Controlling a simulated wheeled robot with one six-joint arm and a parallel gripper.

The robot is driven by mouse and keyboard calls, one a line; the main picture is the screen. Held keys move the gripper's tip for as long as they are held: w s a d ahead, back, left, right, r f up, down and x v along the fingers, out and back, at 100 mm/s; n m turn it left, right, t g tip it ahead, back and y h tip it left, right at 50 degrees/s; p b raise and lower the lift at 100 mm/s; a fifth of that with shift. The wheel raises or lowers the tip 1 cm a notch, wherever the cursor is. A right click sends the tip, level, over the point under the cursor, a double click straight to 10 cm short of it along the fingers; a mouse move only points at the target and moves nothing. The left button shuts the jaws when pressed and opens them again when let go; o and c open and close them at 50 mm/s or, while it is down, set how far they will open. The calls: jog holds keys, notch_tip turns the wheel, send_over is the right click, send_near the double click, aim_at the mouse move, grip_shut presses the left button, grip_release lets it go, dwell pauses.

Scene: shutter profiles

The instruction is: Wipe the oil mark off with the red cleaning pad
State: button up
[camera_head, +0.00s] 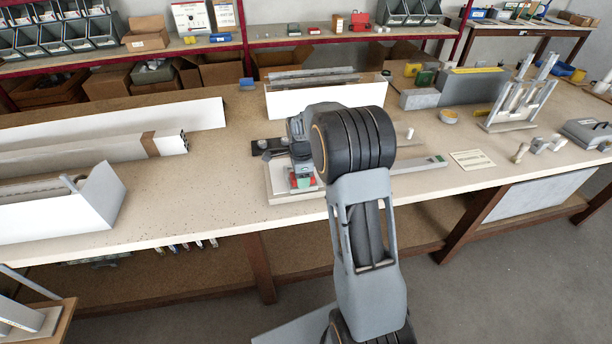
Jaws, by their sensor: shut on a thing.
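My gripper (302,174) is at the middle of the workbench, reaching down over a pale board (279,188) near the front edge. It is shut on the red cleaning pad (301,183), a small red block with some green by it. The pad is low over the board; I cannot tell whether it touches the surface. My arm hides much of this area. I cannot make out the oil mark in this view.
A long grey profile (425,164) runs right from behind my arm. A white tray of profiles (283,102) stands behind. Wrapped profiles (90,158) and a white box (100,200) lie left. Bench between is clear.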

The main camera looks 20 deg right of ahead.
aim_at(291, 176)
dwell(0.3)
jog(key=shift+w+a+f, duration=0.1)
jog(key=shift+w+a, duration=0.05)
jog(key=shift+a, duration=0.6)
jog(key=shift+w+a+f, duration=0.1)
jog(key=shift+a, duration=0.6)
jog(key=shift+a, duration=0.15)
jog(key=shift+w+a+r, duration=0.1)
jog(key=shift+w+a, duration=0.1)
jog(key=shift+a, duration=0.5)
jog(key=shift+w+a+r, duration=0.1)
jog(key=shift+w+a, duration=0.05)
jog(key=shift+a, duration=0.5)
jog(key=shift+d, duration=0.1)
jog(key=shift+s+d+f, duration=0.15)
jog(key=shift+s+d, duration=0.05)
jog(key=shift+d, duration=0.5)
jog(key=shift+s+d+f, duration=0.1)
jog(key=shift+s+d, duration=0.05)
jog(key=shift+d, duration=0.55)
jog(key=shift+d, duration=0.1)
